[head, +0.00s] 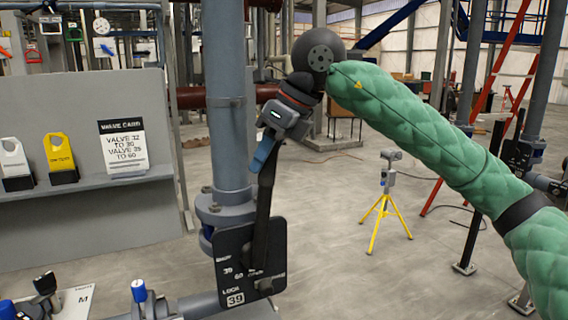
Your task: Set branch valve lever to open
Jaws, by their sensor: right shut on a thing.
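The valve lever (264,205) is a long dark bar, standing nearly upright with a slight lean right at its top. It rises in front of a black plate (235,262) with white marks and a "39" label, on the grey vertical pipe (224,100). My right gripper (265,152), on the green padded arm from the right, is shut on the lever's upper end. A blue part shows at the grip; the exact finger contact is partly hidden. My left gripper is not in view.
A grey panel with a shelf (95,185) at left bears a "valve card" (122,147), a yellow tag (60,158) and a white tag (14,160). Blue-capped fittings (139,291) stand at bottom left. A yellow tripod (385,215) stands behind on open floor.

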